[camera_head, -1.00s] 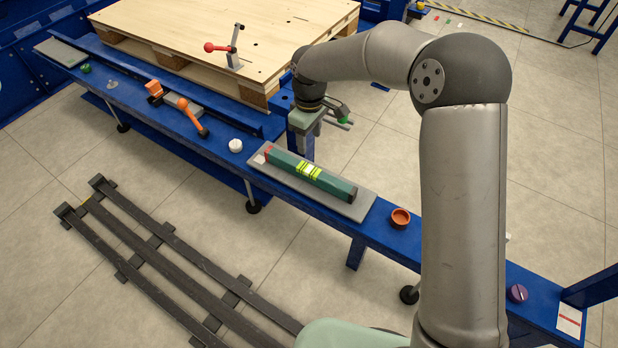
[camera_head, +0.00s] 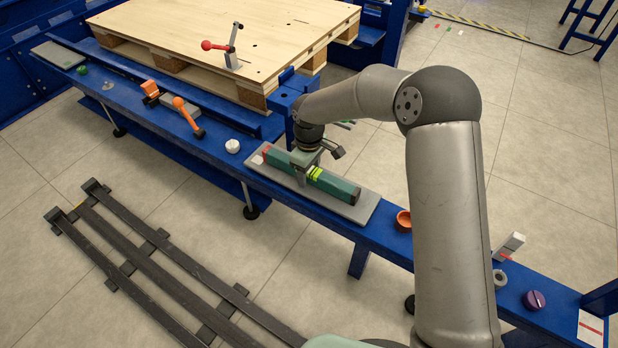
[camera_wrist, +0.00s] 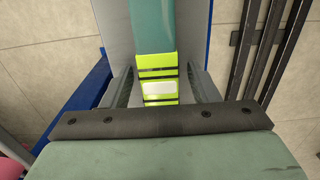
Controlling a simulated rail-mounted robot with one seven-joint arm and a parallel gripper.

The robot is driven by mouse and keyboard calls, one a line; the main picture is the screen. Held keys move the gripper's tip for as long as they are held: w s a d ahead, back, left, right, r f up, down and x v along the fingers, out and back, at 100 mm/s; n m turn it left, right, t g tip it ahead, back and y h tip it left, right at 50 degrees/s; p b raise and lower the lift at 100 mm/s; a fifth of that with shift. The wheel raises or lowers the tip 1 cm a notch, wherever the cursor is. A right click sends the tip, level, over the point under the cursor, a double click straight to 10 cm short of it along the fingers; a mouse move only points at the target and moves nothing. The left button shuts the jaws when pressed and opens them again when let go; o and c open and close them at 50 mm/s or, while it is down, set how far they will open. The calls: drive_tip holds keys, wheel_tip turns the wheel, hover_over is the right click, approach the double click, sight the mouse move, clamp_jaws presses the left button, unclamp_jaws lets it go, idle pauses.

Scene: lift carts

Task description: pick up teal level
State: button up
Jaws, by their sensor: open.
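The teal level (camera_head: 335,185) lies on a grey pad (camera_head: 355,212) on the blue rail, with a red end at the left and a yellow-green band around its middle. My gripper (camera_head: 307,168) is over the middle of the level, pointing down. In the wrist view the level (camera_wrist: 153,25) runs away from my gripper (camera_wrist: 158,85), and its yellow-green band (camera_wrist: 157,68) is between the two open fingers. Gaps show between the fingers and the level's sides. The near end of the level is hidden behind the gripper body in the wrist view.
An orange-handled tool (camera_head: 187,115), a white knob (camera_head: 232,146), an orange-brown cup (camera_head: 404,221) and a purple knob (camera_head: 535,300) sit along the blue rail (camera_head: 285,195). Dark rails (camera_head: 150,262) lie in front.

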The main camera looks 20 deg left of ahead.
drive_tip(key=shift+f, duration=0.15)
drive_tip(key=c, duration=1.1)
clamp_jaws()
